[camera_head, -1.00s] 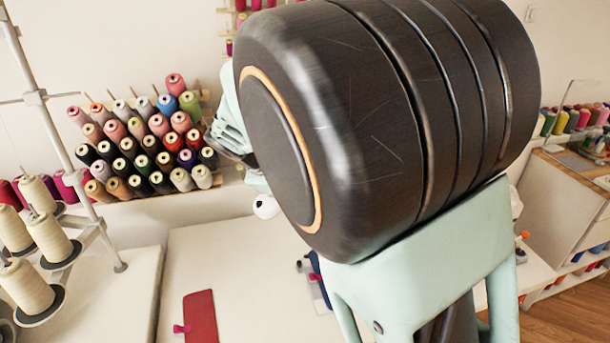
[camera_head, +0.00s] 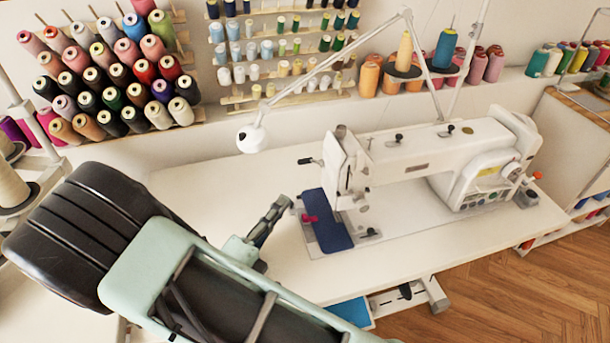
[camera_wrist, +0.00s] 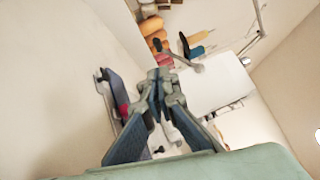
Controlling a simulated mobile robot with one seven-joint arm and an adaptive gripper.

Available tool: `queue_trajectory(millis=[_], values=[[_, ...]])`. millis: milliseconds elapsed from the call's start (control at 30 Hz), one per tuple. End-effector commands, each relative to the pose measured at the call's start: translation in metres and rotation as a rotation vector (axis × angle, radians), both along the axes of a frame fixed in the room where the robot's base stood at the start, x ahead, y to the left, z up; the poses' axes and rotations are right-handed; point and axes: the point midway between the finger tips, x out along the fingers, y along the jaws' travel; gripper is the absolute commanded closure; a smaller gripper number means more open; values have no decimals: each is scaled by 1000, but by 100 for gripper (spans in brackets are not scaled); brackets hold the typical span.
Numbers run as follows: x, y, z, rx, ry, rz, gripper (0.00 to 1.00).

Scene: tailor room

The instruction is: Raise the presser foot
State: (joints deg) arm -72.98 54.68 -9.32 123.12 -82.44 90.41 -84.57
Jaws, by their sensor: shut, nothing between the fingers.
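The white sewing machine (camera_head: 415,165) stands on a white table, and it also shows in the wrist view (camera_wrist: 215,88). A small black-tipped lever (camera_head: 308,161) sticks out from the left of its head. The presser foot area (camera_head: 360,206) is small and unclear. A dark blue cloth (camera_head: 328,222) with a pink clip (camera_head: 310,218) lies beside and under the head. My gripper (camera_head: 284,203) is left of the machine head and the cloth, apart from both. In the wrist view my gripper (camera_wrist: 158,76) has its fingertips together, with nothing between them.
Thread racks (camera_head: 110,75) line the wall, and cone spools (camera_head: 404,55) stand behind the machine. The tabletop (camera_head: 275,262) in front of my gripper is clear.

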Motion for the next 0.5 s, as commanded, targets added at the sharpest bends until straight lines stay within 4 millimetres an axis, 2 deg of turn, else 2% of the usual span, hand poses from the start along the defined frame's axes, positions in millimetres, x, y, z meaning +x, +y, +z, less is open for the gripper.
queue_trajectory(millis=[367,500], values=[[-1,2,-1,-20,4,9,100],[6,-3,0,-19,3,6,100]])
